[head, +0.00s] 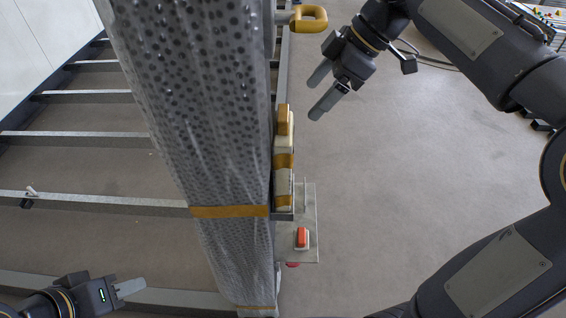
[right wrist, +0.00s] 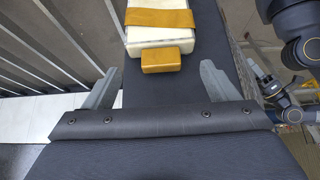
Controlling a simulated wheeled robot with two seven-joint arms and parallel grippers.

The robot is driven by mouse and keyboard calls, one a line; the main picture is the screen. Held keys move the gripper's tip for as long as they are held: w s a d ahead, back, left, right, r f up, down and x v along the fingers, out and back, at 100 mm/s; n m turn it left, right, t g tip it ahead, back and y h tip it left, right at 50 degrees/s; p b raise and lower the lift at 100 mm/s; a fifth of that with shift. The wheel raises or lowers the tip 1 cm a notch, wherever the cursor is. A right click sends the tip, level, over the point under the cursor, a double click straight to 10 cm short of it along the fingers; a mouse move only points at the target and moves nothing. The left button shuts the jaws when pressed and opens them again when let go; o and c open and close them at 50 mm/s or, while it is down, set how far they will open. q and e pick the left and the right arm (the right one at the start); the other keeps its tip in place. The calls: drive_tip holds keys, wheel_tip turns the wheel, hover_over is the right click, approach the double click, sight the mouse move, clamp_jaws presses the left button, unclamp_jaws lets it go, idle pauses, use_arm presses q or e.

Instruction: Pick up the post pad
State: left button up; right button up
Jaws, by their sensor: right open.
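The post pad (head: 284,180) is a long cream block with mustard bands and a mustard end block. It stands along the right side of the wrapped post in the head view. In the right wrist view the pad (right wrist: 160,32) is at top centre, its mustard end block (right wrist: 168,59) facing me. My right gripper (head: 319,92) is open and empty, to the upper right of the pad and apart from it. Its fingers (right wrist: 157,71) are spread to either side of the end block in the wrist view. My left gripper (head: 130,288) is at the lower left, away from the pad.
The tall post (head: 215,120) has spotted wrapping and a mustard band. A clear plate (head: 309,225) with a red-topped block (head: 302,237) is below the pad. A yellow loop handle (head: 311,18) is at the top. Metal rails (head: 90,200) run left; the floor (head: 400,180) is open right.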

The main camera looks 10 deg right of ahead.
sight(287, 112)
drive_tip(key=a+f, duration=0.2)
drive_tip(key=w+a+f, duration=0.1)
drive_tip(key=a+f, duration=0.1)
drive_tip(key=a, duration=0.1)
drive_tip(key=shift+w+f, duration=0.15)
drive_tip(key=shift+w, duration=0.05)
drive_tip(key=shift+c, duration=0.3)
drive_tip(key=c, duration=1.3)
